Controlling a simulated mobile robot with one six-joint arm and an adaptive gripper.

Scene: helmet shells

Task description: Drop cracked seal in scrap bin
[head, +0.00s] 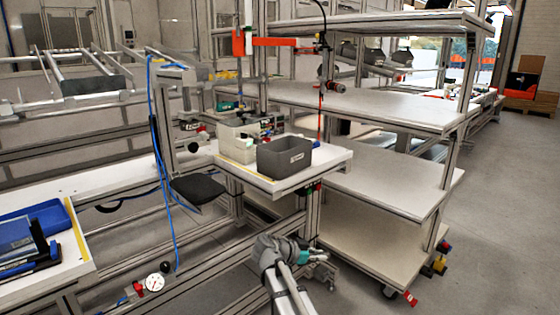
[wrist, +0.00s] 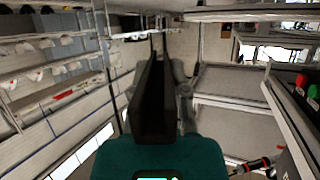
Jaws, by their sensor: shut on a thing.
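My gripper (head: 318,254) is low in front of the workbench, below and slightly right of the grey bin. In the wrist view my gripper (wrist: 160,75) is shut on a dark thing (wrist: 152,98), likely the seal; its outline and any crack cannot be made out.
The white bench (head: 333,153) also carries a pale box (head: 235,142) behind the grey bin. A tall shelf rack (head: 390,181) stands to the right. A black seat-like pad (head: 197,188) juts out at the left. Open floor (head: 480,190) lies at the right.

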